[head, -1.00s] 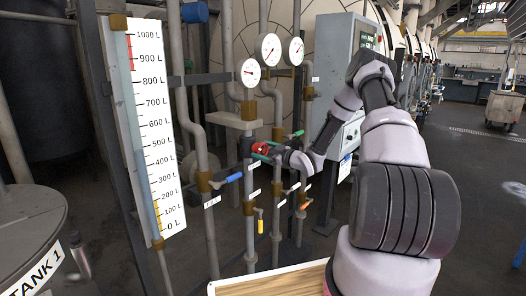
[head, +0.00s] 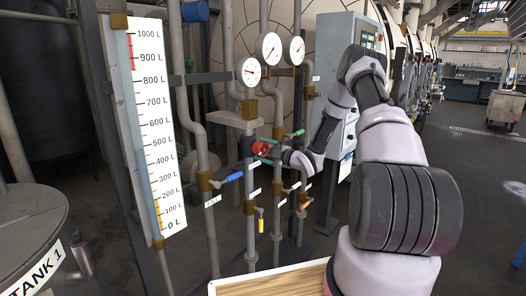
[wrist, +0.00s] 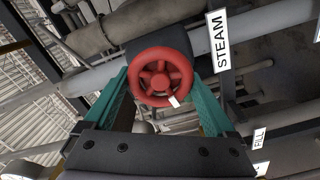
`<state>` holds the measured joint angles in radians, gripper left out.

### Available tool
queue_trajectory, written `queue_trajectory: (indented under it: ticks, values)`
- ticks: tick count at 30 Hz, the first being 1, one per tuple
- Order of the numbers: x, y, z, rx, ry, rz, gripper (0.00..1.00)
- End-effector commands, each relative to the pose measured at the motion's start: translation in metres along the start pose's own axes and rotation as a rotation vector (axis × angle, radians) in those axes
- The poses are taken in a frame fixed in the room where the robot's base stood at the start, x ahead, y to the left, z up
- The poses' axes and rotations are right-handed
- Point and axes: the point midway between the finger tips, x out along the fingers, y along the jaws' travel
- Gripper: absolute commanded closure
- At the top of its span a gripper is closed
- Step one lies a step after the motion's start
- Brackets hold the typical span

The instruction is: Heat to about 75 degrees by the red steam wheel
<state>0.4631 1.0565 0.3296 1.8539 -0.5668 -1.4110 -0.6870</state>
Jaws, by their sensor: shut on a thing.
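The red steam wheel (head: 260,148) is on a vertical pipe of the pipe rack. In the wrist view the red wheel (wrist: 161,76) faces me, with a small white mark on its lower right rim. A STEAM label (wrist: 219,42) is beside it. My gripper (head: 266,151) is at the wheel, seen from the side in the head view. In the wrist view its teal fingers (wrist: 161,88) lie one on each side of the wheel, shut on it. A round dial (head: 250,71) is above the wheel; its reading is too small to tell.
Two more dials (head: 268,46) (head: 297,50) are higher up. Blue (head: 234,177), yellow (head: 261,226) and orange (head: 305,205) valve handles are below and near the wheel. A level scale (head: 160,125) and a tank (head: 35,225) stand left. A control cabinet (head: 350,60) stands behind my arm.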

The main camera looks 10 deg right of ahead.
Motion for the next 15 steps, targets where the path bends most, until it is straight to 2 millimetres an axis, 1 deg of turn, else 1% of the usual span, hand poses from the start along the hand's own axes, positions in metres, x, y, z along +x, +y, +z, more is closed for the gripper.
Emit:
queue_trajectory:
  ticks: [15]
  values:
    - [-0.0008,-0.0011,0.0008,-0.029,-0.002,-0.002,0.65]
